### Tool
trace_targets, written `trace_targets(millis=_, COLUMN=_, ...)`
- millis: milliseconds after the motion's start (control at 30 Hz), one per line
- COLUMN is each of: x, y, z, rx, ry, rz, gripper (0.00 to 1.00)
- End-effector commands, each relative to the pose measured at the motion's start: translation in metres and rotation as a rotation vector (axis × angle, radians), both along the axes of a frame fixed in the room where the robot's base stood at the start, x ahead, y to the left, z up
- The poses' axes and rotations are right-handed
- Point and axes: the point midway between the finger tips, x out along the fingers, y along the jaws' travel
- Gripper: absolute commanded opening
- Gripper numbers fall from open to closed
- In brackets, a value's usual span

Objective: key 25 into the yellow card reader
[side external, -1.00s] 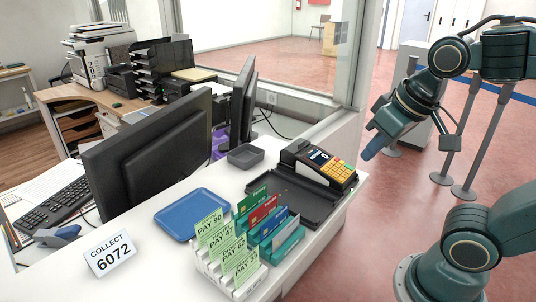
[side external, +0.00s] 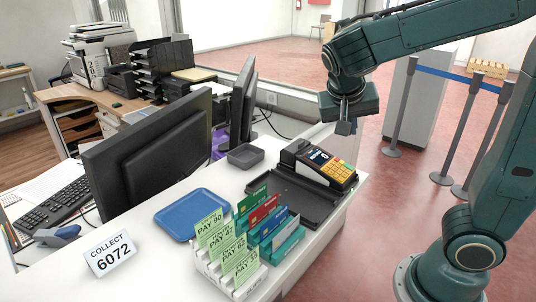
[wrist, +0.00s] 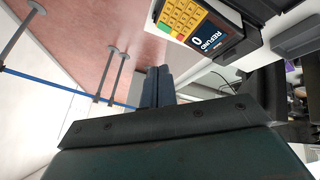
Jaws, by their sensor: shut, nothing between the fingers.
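The card reader (side external: 326,168) is black with a yellow keypad (side external: 338,171) and stands at the right end of the white counter. In the wrist view the reader's yellow keys (wrist: 181,16) show at the top, and its screen (wrist: 207,37) reads REFUND and 0. My gripper (side external: 345,128) is above and a little behind the reader in the side view, pointing down and apart from it. Its fingers (wrist: 157,86) are together and empty in the wrist view.
A slotted rack (side external: 240,282) holds green PAY slips and coloured cards at the counter's front. A black tray (side external: 290,198) lies beside the reader. A blue tray (side external: 194,214), a small grey dish (side external: 245,156), a COLLECT 6072 sign (side external: 110,253) and monitors (side external: 150,150) are farther left.

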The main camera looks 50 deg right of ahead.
Motion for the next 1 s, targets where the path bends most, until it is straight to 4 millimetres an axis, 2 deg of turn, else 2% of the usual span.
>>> trace_targets(millis=400, x=0.015, y=-0.004, z=-0.002, rx=-0.161, ry=-0.014, rz=-0.214, gripper=0.00)
trace_targets(millis=1000, x=0.016, y=-0.005, z=-0.003, rx=-0.176, ry=-0.018, rz=-0.233, gripper=0.00)
